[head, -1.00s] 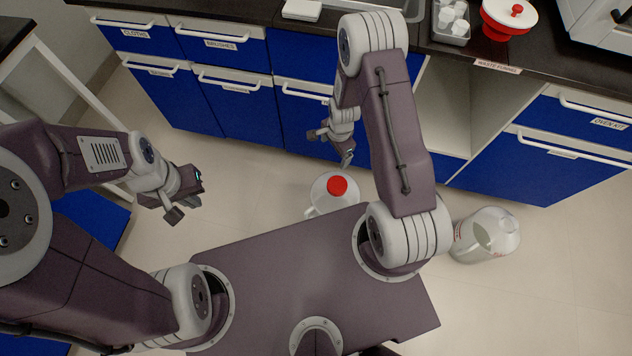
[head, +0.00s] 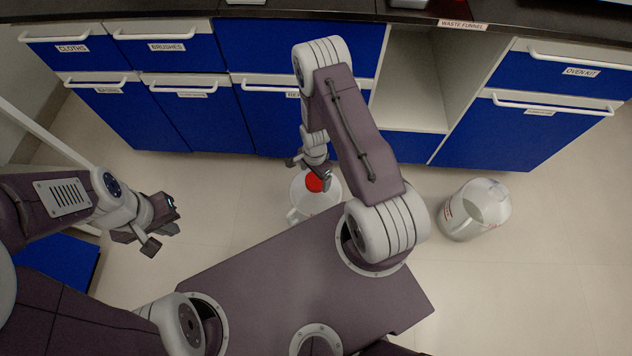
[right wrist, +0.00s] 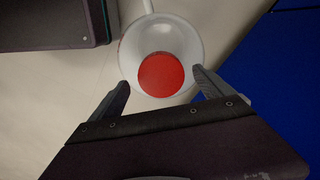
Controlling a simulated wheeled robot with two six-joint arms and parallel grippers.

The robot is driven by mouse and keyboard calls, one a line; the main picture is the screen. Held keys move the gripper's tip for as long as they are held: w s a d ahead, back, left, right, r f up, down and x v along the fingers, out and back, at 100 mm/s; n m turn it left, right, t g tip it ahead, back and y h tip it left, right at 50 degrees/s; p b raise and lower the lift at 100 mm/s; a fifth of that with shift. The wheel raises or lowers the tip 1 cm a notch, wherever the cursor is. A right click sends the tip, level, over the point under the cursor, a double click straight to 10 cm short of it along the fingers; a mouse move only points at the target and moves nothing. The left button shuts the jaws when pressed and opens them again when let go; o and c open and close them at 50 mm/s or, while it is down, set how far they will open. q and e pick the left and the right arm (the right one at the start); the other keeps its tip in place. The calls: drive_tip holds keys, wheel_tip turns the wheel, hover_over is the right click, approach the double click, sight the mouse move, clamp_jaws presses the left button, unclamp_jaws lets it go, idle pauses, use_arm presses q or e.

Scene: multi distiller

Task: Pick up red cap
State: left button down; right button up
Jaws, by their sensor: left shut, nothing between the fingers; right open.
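The red cap (head: 316,182) sits on top of a translucent white jug (head: 314,204) on the floor, just in front of my base. In the right wrist view the red cap (right wrist: 161,74) shows face-on, with the jug's rim (right wrist: 194,45) around it. My right gripper (head: 308,170) is open above the jug, and its fingers partly cover the cap in the head view. In the right wrist view the two fingertips (right wrist: 160,82) stand on either side of the cap, apart from each other. My left gripper (head: 160,215) is shut and empty, out to the left over the floor.
A second translucent jug (head: 475,210) stands on the floor to the right. Blue drawers and cabinets (head: 180,125) line the back, with an open bay (head: 415,85) between them. A dark countertop (head: 180,8) runs above. Floor between the jugs and cabinets is clear.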

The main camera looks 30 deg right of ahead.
sight(315, 180)
wheel_tip(315, 180, down, 4)
drive_tip(key=shift+r+b, duration=0.25)
drive_tip(key=shift+b, duration=0.25)
drive_tip(key=shift+r, duration=0.1)
drive_tip(key=c, duration=1.3)
drive_tip(key=shift+r, duration=0.15)
